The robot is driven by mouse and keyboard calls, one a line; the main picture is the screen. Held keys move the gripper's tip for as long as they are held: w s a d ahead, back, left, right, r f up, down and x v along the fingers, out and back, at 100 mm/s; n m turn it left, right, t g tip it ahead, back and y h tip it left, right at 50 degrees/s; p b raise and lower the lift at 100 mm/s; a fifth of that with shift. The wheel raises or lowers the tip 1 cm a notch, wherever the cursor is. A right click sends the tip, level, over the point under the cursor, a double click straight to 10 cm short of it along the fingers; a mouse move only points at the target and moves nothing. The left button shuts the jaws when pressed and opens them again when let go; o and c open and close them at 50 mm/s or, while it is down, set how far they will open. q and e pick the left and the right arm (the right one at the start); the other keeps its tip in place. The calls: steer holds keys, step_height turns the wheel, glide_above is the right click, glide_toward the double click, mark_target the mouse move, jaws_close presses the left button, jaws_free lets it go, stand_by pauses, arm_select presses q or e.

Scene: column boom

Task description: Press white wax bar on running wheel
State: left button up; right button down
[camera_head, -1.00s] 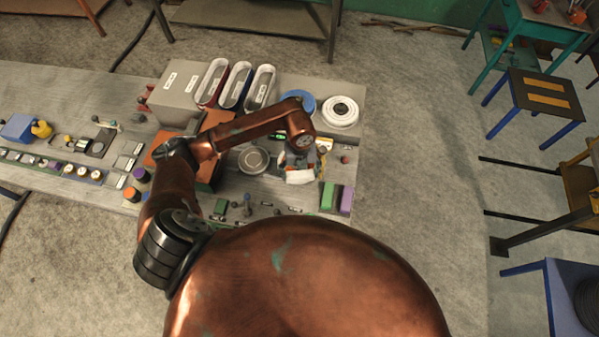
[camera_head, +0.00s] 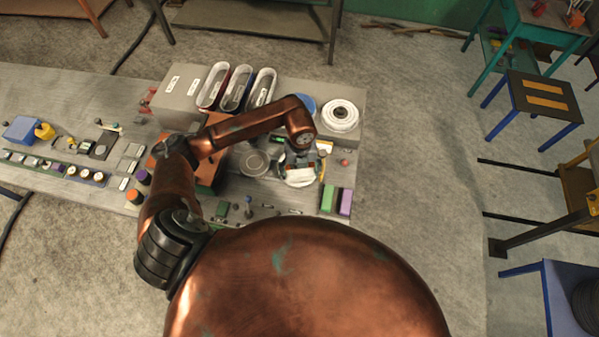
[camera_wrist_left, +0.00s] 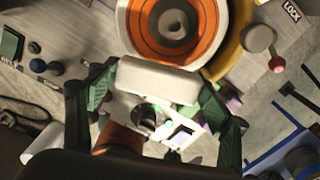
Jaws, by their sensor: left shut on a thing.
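My left gripper (camera_head: 299,163) is over the right part of the bench, shut on the white wax bar (camera_head: 299,177). In the left wrist view the bar (camera_wrist_left: 156,81) lies crosswise between the two green fingers (camera_wrist_left: 157,90). A round wheel with an orange face, white rim and grey hub (camera_wrist_left: 201,27) is just beyond the bar at the top of that view. The bar's far edge overlaps the wheel's near rim there; I cannot tell whether they touch. Whether the wheel is turning does not show. My right gripper is not in view.
A white ringed disc (camera_head: 340,115) and slotted bins (camera_head: 236,88) stand at the back of the bench. A grey round lid (camera_head: 254,162) lies left of the gripper. Green (camera_head: 327,198) and purple blocks (camera_head: 345,202) sit at the front right. A red-tipped lever (camera_wrist_left: 276,63) is beside the wheel.

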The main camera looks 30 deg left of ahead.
arm_select(q)
steer(key=shift+r+p, duration=1.2)
steer(key=shift+r, duration=1.2)
